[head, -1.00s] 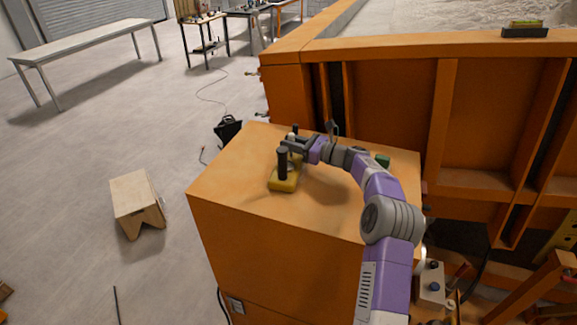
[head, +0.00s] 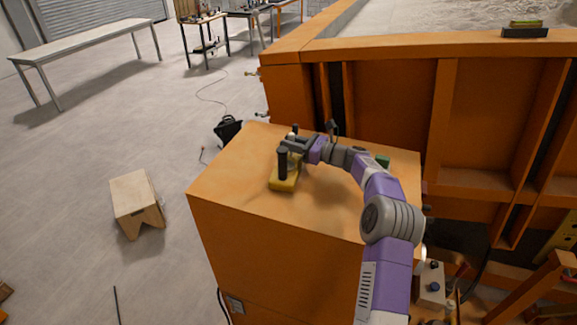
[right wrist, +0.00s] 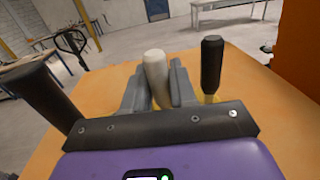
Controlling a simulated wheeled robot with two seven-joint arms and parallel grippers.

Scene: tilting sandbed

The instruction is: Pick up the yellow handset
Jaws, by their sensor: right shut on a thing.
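The yellow handset (head: 287,184) is on top of the orange cabinet (head: 240,196), with dark upright sticks on it. My right gripper (head: 289,146) is at the handset, reaching in from the right, and partly hides its far side. In the right wrist view its grey fingers (right wrist: 156,88) are closed around a pale upright piece (right wrist: 155,65), which seems to be part of the handset. A black stick (right wrist: 211,62) stands just right of the fingers, with a little yellow at its foot. I cannot tell whether the handset is clear of the cabinet top.
A small green thing (head: 382,161) lies on the cabinet behind my forearm. The orange sandbed frame (head: 380,95) rises beyond the cabinet, with a yellow-green and black block (head: 526,31) on its rim. A wooden step stool (head: 134,200) stands on the floor at left.

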